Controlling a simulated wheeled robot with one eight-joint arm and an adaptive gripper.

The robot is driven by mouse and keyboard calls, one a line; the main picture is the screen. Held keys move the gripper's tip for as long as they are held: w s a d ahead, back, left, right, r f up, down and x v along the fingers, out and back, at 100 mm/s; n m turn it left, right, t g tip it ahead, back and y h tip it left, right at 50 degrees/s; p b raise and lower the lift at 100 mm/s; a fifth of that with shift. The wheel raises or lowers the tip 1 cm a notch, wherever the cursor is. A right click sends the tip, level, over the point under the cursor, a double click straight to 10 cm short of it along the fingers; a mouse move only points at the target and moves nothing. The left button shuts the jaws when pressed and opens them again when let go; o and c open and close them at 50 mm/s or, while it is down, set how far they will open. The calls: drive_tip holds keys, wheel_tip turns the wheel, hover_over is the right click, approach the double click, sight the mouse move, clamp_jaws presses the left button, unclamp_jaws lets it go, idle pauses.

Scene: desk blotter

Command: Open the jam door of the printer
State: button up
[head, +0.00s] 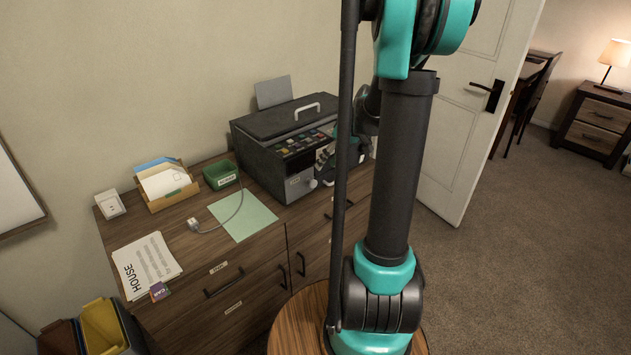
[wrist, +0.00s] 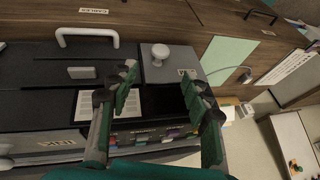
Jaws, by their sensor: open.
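The printer (head: 275,140) is a dark grey box on the desk, with a white handle on its lid and coloured buttons on its sloped panel. In the wrist view its front (wrist: 55,55) appears upside down, with a white bar handle (wrist: 88,37), a small grey tab (wrist: 82,72) and a round pale knob (wrist: 160,52). I cannot tell for certain which panel is the jam door. My gripper (wrist: 158,76) is open and empty, its fingers spread in front of the printer below the knob in the picture. In the head view my arm partly hides the gripper and printer's right side.
A green mat (head: 243,214) with a cable (head: 222,225) lies left of the printer. Drawers with handles are below. A door (head: 465,130) stands open at right.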

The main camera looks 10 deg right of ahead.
sight(315, 181)
drive_tip(key=x, duration=1)
drive_tip(key=shift+c, duration=0.4)
clamp_jaws()
